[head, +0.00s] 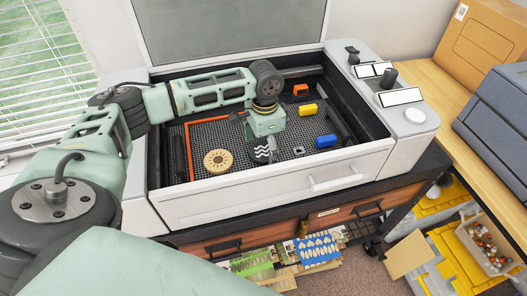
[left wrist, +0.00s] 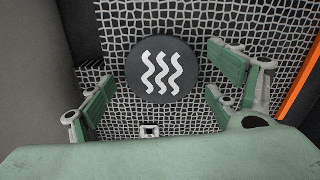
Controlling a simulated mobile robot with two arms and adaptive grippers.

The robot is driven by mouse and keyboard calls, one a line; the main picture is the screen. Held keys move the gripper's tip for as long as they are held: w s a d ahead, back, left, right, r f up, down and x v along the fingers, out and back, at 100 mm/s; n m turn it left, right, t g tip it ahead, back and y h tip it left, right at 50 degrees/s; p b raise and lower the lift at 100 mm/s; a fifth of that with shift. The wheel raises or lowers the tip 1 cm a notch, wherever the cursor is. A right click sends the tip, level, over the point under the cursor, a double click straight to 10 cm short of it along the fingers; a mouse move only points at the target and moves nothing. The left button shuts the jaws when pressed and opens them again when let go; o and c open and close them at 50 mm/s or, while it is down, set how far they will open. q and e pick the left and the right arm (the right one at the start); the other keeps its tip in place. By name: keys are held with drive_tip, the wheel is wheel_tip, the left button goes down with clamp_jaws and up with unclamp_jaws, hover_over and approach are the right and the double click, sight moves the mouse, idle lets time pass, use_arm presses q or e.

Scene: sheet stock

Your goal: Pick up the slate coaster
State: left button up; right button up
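The slate coaster (left wrist: 162,70) is a dark round disc with white wavy lines, lying flat on the black honeycomb bed (left wrist: 225,18) in the left wrist view. In the head view the coaster (head: 262,154) shows just below my left gripper, partly covered by it. My left gripper (head: 264,136) points down over the bed. In the left wrist view its green fingers (left wrist: 160,88) are spread wide on both sides of the coaster, with nothing between them in contact. My right gripper is not in view.
A tan wooden disc (head: 217,160) lies left of the coaster. The machine's white front wall (head: 250,195) and dark side walls enclose the bed.

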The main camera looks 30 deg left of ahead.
use_arm(q)
drive_tip(key=c, duration=1.1)
drive_tip(key=shift+c, duration=0.4)
drive_tip(key=shift+w+r, duration=0.1)
